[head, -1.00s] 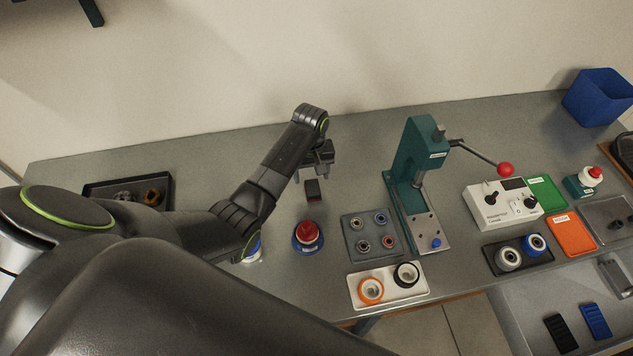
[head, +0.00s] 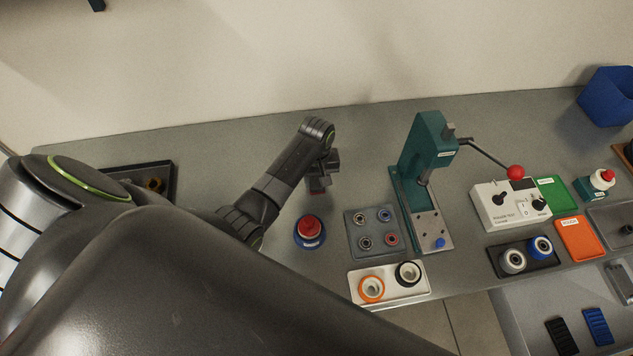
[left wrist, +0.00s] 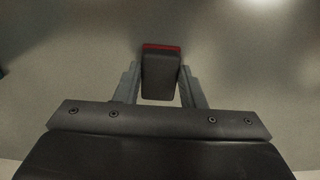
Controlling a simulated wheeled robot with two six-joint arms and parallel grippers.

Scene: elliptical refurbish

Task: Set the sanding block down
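The sanding block, a dark block with a red face, is between the fingers of my left gripper (head: 322,178), above or at the bare grey bench behind the red-topped container. In the left wrist view the sanding block (left wrist: 160,78) sits between both fingers of the left gripper (left wrist: 160,85), which appear to touch its sides; its red edge is at the far end. I cannot tell whether its lower side touches the bench. My right gripper is not in view.
A blue container with a red top (head: 309,232) stands just in front of the gripper. A grey tray of small rings (head: 349,218) and a green press (head: 415,160) stand to the right. A dark tray (head: 170,182) lies left. The bench behind is clear.

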